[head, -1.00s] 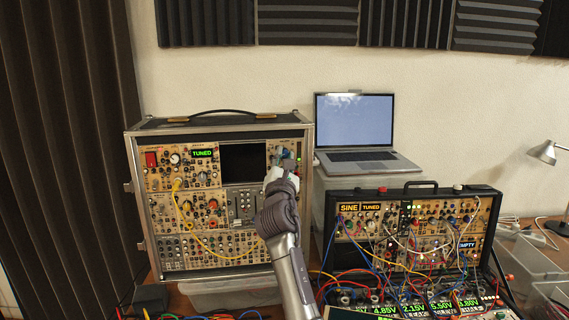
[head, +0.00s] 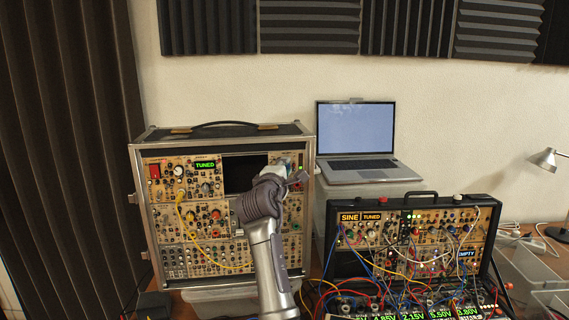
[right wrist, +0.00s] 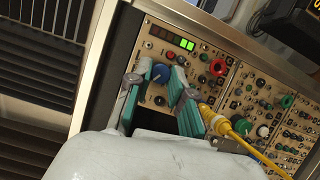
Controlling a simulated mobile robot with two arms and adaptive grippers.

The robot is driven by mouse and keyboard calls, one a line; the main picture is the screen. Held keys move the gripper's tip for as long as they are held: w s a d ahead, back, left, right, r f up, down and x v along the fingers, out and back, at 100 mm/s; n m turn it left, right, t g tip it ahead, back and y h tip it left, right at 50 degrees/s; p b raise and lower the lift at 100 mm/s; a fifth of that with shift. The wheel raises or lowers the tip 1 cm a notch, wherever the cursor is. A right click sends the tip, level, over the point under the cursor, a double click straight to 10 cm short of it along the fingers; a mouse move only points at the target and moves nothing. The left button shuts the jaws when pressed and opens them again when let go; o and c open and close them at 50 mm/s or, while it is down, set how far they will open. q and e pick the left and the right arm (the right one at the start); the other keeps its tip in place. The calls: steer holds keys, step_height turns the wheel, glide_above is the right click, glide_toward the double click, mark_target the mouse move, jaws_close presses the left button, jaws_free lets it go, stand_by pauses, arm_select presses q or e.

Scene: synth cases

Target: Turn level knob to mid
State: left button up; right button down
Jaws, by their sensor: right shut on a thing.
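My right gripper (right wrist: 157,82) has its two teal-padded fingers on either side of a blue knob (right wrist: 161,72) in the right wrist view. It is shut on this knob, with the panel close behind. The knob's label and pointer are not readable, so I cannot tell its setting. Above the knob is a short light bar (right wrist: 176,39) with dim red segments and bright green ones. In the head view my right gripper (head: 288,174) is at the upper right of the left synth case (head: 204,270) and hides the knob. My left gripper is not in view.
A yellow cable (right wrist: 219,123) plugs in close beside one finger. A red knob (right wrist: 218,68) is nearby. In the head view, a laptop (head: 356,135) stands right of the case, and a second synth case (head: 415,200) with many patch cables lies in front of it.

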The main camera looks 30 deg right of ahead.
steer(key=shift+s+d+r+m+g+y+p, duration=0.1)
steer(key=shift+m+g+y+p, duration=0.1)
steer(key=shift+m+y+p, duration=0.9)
steer(key=shift+w+r+m+g+y+p, duration=0.1)
steer(key=shift+m+g+y+p, duration=0.2)
steer(key=shift+m+p, duration=1.4)
steer(key=shift+s+d+r+m+g+y+p, duration=0.1)
steer(key=shift+m+y+p, duration=0.7)
steer(key=shift+m+p, duration=0.6)
steer(key=shift+m, duration=0.4)
steer(key=shift+f, duration=0.1)
steer(key=c, duration=1)
jaws_free()
